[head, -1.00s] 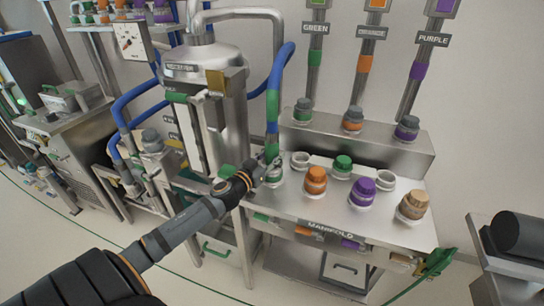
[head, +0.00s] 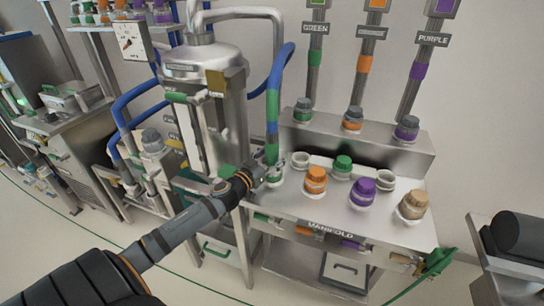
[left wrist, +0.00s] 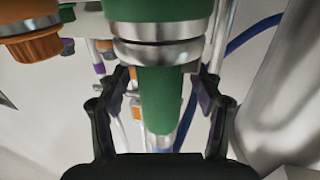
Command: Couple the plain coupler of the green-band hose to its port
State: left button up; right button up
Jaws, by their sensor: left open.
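The green-band hose (head: 272,110) is blue with green bands and hangs from an arch down to the front left of the manifold (head: 330,225). Its lower end stands upright there, partly hidden by my gripper. My left gripper (head: 268,175) is at that lower end. In the left wrist view its open fingers (left wrist: 160,95) stand on either side of a green section (left wrist: 158,100), with gaps visible. A metal collar (left wrist: 155,53) adjoins this section, with a wider green ring (left wrist: 155,12) beyond it. I cannot tell whether the coupler is locked to a port. My right gripper is not in view.
Green (head: 342,167), orange (head: 316,180), purple (head: 362,191) and tan (head: 412,205) caps stand on the manifold to the right, close to my gripper. A steel vessel (head: 205,75) stands to the left. A dark roller (head: 518,235) is at the far right.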

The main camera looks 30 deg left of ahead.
pick_arm(q)
jog(key=shift+s+f, duration=0.15)
jog(key=shift+s, duration=0.35)
jog(key=s, duration=0.5)
jog(key=shift+a, duration=0.2)
jog(key=shift+s+d, duration=0.15)
jog(key=shift+s, duration=0.6)
